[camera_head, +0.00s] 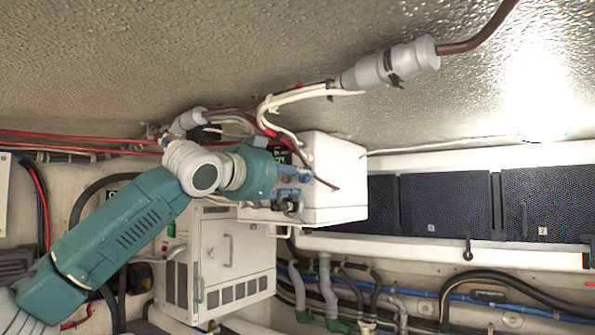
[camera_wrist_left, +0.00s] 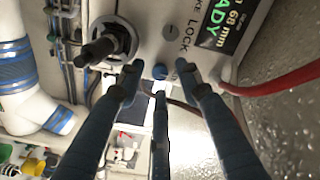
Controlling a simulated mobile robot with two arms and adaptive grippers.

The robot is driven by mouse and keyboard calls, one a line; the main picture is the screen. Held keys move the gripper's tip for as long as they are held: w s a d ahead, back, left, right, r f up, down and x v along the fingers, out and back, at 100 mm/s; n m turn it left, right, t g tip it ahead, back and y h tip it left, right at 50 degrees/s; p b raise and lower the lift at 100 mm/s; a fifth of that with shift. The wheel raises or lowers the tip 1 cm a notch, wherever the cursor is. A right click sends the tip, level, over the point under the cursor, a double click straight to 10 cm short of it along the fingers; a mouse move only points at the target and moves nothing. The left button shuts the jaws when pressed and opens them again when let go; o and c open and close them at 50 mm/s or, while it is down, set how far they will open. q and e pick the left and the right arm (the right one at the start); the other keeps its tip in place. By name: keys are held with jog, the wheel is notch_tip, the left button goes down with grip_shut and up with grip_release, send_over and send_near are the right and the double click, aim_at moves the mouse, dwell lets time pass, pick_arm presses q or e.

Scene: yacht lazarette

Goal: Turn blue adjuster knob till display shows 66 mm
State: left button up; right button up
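The blue adjuster knob (camera_wrist_left: 160,72) shows as a small round blue end between my left gripper's fingertips in the left wrist view. My left gripper (camera_wrist_left: 158,80) has its dark blue fingers spread around the knob, with a gap on each side. I cannot tell if the lower middle finger touches it. The display (camera_wrist_left: 223,25), upper right of the knob, reads 68 mm and READY in green. In the head view my left gripper (camera_head: 292,184) is at the front of the white box (camera_head: 338,180); my arm hides most of the display and the knob. My right gripper is not in view.
A black handle in a round collar (camera_wrist_left: 105,45) stands close left of the fingers, near a LOCK label. A red cable (camera_wrist_left: 275,80) runs from the panel at right. White cables (camera_head: 290,98) hang above the box. A white cabinet (camera_head: 230,255) stands below.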

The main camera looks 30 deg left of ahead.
pick_arm(q)
jog(key=shift+w, duration=0.6)
jog(key=shift+s, duration=0.1)
grip_shut()
jog(key=shift+d+f+n+p, duration=0.1)
jog(key=shift+n+p, duration=0.2)
jog(key=shift+n, duration=2.5)
